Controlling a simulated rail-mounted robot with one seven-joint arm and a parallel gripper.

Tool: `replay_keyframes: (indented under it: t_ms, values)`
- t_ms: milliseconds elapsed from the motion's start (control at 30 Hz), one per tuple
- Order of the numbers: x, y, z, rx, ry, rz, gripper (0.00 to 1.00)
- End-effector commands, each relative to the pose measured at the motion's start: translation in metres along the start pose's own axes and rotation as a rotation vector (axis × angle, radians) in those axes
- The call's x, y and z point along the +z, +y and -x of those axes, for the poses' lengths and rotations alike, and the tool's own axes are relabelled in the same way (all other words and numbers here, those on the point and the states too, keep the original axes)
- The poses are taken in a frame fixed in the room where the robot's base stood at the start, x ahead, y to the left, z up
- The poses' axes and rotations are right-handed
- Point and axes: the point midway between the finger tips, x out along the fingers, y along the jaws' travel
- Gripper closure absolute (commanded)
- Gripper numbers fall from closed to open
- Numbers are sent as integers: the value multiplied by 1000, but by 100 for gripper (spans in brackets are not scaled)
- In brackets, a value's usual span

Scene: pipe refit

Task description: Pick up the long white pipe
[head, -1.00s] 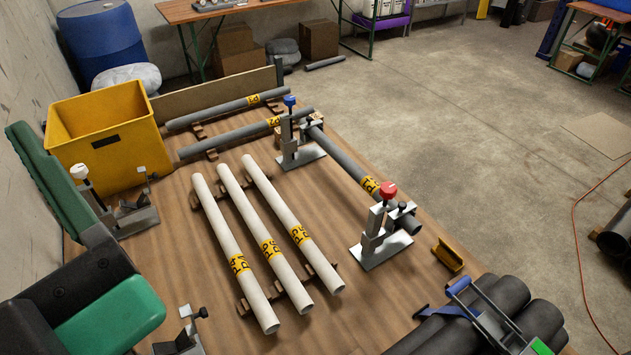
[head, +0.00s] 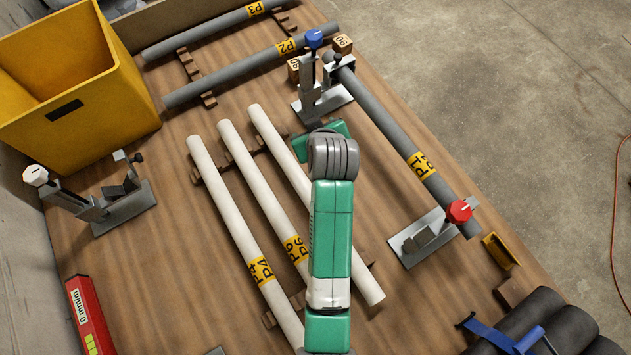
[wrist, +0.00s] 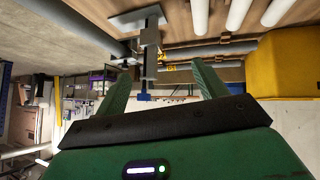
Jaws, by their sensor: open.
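Three white pipes lie side by side on wooden rests in the head view: the left one, labelled P4 (head: 228,208), the middle one (head: 255,180) and the right one (head: 285,150). They look similar in length. My arm covers parts of the middle and right pipes. My gripper shows in the wrist view (wrist: 163,72) with its two green fingers wide apart and nothing between them. In the head view its green edges show behind my grey wrist, above the right pipe's upper part. White pipe ends appear at the top of the wrist view, beyond the fingers.
A blue-knobbed clamp (head: 312,85) and a red-knobbed clamp (head: 430,235) stand by the grey pipe P1 (head: 385,125) on the right. A white-knobbed clamp (head: 110,205) and yellow bin (head: 110,110) are at left. Dark pipes (head: 515,318) lie at lower right.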

Motion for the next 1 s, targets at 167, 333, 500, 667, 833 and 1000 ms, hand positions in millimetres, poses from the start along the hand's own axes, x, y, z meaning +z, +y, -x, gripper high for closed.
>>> replay_keyframes:
  t_ms: [167, 333, 500, 667, 833, 1000]
  values:
    - [132, -44, -59, -194, -296, 39, 29]
    - [166, -58, -67, -254, -367, 50, 29]
    - [170, -61, -76, -253, -367, 50, 29]
    - [176, -65, -92, -252, -365, 50, 29]
    - [187, -73, -109, -253, -366, 51, 29]
    - [196, -80, -132, -251, -365, 49, 29]
